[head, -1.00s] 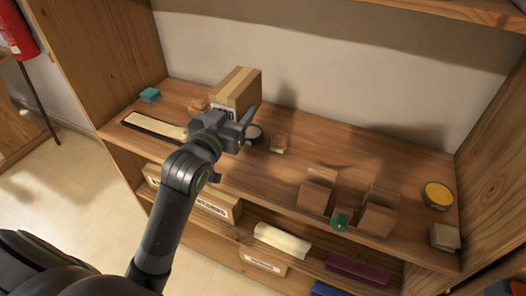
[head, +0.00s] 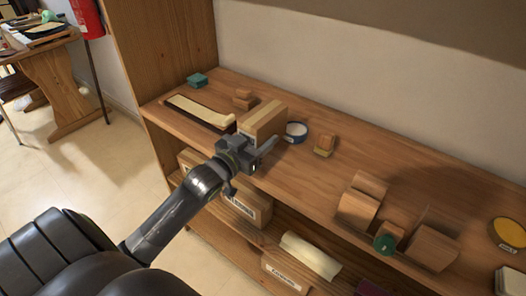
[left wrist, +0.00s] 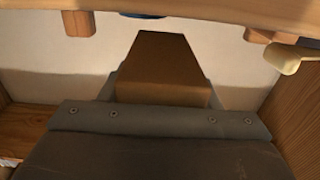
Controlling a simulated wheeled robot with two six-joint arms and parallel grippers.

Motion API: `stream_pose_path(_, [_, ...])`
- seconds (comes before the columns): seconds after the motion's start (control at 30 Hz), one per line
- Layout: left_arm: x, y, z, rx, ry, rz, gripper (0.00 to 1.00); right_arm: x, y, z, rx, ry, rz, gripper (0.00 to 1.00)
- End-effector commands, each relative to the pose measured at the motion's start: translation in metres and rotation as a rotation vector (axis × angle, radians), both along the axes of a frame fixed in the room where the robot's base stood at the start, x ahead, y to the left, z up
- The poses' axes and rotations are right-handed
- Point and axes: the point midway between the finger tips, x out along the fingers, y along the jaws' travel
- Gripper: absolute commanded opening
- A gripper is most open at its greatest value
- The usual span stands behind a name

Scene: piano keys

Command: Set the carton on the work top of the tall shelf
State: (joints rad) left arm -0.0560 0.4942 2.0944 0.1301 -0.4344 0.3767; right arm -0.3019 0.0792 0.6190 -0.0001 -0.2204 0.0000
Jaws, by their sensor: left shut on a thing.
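The carton (head: 261,124) is a brown cardboard box with a paler tape strip across its top. My left gripper (head: 250,152) is shut on the carton from the front side. The gripper hides the carton's lower front, and I cannot tell whether its base touches the wood. In the left wrist view the carton (left wrist: 162,70) is held straight ahead, beyond the grey gripper body. My right gripper is not in view.
Larger wooden blocks (head: 360,200) stand farther right.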

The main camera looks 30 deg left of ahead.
Motion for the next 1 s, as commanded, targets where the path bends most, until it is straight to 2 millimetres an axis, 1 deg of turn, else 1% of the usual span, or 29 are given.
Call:
stream_pose_path(0.13, [0.000, 0.000, -0.014, -0.002, 0.001, 0.001, 0.27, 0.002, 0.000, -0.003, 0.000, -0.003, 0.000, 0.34])
stream_pose_path(0.3, [0.000, 0.000, -0.037, -0.002, 0.000, 0.001, 0.27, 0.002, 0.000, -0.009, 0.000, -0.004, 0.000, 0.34])
stream_pose_path(0.57, [0.000, 0.000, -0.038, 0.001, -0.003, 0.000, 0.27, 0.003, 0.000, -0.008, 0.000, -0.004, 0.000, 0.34])
stream_pose_path(0.67, [0.000, 0.000, -0.041, 0.000, -0.002, 0.000, 0.27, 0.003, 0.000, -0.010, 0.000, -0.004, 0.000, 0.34])
stream_pose_path(0.7, [0.000, 0.000, -0.043, 0.000, 0.000, 0.000, 0.57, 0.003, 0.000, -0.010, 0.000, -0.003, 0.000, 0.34])
stream_pose_path(0.87, [0.000, 0.000, -0.042, 0.000, 0.000, 0.000, 0.78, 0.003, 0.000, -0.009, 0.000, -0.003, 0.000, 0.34])
stream_pose_path(1.0, [0.000, 0.000, -0.042, 0.000, 0.000, 0.001, 0.78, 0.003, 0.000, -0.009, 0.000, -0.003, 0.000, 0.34])
